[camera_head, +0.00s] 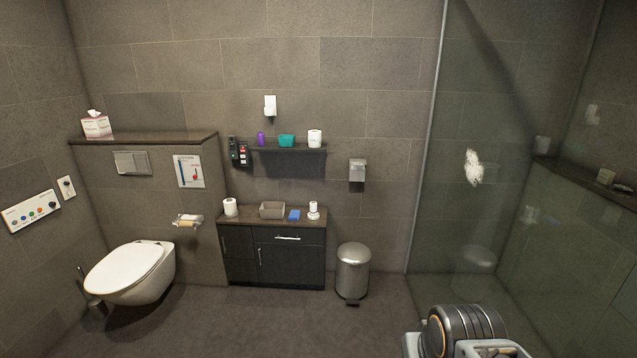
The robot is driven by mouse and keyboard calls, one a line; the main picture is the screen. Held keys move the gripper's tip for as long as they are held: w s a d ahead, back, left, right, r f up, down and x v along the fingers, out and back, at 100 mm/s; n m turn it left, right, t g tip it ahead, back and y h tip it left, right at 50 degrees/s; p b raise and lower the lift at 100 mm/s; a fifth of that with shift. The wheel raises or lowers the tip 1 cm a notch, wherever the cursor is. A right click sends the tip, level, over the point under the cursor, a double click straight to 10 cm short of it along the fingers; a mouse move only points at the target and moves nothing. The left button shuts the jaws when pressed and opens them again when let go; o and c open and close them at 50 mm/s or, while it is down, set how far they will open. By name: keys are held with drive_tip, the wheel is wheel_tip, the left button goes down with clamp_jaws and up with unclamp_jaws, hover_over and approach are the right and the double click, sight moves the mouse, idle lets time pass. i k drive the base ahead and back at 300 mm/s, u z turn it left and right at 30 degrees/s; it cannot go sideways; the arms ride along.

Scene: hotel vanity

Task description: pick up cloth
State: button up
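A small blue item (294,215) lies on the dark vanity top (312,222), between a grey-beige box and a white roll. It may be a folded cloth or a sponge; it is too small to tell. A ragged white thing (473,168) shows at the glass shower panel on the right. It could be a cloth or a bath puff, and I cannot tell whether it is on the glass or behind it. Part of my arm shows at the bottom right, far from both things. My gripper is not in view.
The vanity cabinet (290,262) stands against the back wall, with a box (271,210) on top. A steel bin (353,270) stands to its right and a toilet (135,272) to its left. A glass panel (440,230) bounds the right side. The floor (255,325) ahead is clear.

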sight(293, 216)
drive_tip(key=u, duration=0.2)
drive_tip(key=i, duration=2.25)
drive_tip(key=u, duration=0.5)
drive_tip(key=i, duration=1.65)
drive_tip(key=u, duration=0.2)
